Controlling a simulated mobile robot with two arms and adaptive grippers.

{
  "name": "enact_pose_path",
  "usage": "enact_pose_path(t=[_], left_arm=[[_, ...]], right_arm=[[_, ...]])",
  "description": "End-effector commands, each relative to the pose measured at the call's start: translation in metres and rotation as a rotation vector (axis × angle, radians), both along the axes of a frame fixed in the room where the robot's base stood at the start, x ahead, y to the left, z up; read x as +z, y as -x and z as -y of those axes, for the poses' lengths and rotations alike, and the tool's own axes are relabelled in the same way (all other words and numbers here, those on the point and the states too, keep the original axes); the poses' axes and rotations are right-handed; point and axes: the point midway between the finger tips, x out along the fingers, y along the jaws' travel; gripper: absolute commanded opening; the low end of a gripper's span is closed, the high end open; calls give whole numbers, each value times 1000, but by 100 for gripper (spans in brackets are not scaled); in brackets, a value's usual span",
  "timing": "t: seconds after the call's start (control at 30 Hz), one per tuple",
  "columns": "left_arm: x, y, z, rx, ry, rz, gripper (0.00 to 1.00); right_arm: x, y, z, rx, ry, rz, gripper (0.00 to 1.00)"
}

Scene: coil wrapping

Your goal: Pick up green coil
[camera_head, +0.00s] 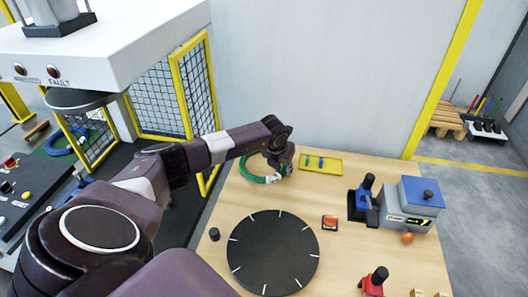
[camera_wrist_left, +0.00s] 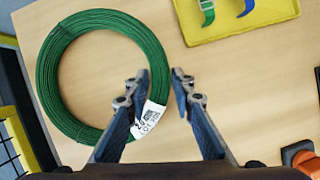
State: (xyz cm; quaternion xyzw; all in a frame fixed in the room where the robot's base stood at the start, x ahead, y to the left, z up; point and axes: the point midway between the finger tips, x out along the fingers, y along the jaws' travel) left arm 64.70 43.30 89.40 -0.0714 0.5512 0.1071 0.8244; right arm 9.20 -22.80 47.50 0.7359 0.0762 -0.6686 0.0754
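The green coil (camera_head: 261,179) lies flat on the wooden table near its back left edge. In the left wrist view the coil (camera_wrist_left: 47,85) is a ring of green strands with a white printed label (camera_wrist_left: 147,118) on its right side. My left gripper (camera_head: 277,173) is over the right part of the coil. My right gripper is not in view.
A yellow tray (camera_head: 334,173) with green and blue straps lies right of the coil. A black round turntable (camera_head: 273,252) sits nearer on the table. A blue and grey machine (camera_head: 408,205) stands to the right. A yellow-framed mesh fence (camera_head: 193,90) stands left of the table.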

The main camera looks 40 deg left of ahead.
Motion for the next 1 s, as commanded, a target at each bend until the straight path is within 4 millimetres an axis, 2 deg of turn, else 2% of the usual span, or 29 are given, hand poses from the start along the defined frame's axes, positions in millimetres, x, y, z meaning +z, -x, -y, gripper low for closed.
enact_pose_path(t=[0.03,0.17,0.2,0.77,0.87,1.0], left_arm=[[0,0,0,0,0,0,15],[0,0,0,0,0,0,1],[0,0,0,0,0,0,0],[6,-2,-1,0,-1,6,0],[13,-2,-1,1,-1,7,0],[34,-2,-1,-1,-3,10,0]], right_arm=[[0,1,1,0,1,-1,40],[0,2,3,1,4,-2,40],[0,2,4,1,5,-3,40],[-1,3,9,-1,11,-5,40],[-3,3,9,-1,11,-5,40],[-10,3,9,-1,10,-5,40]])
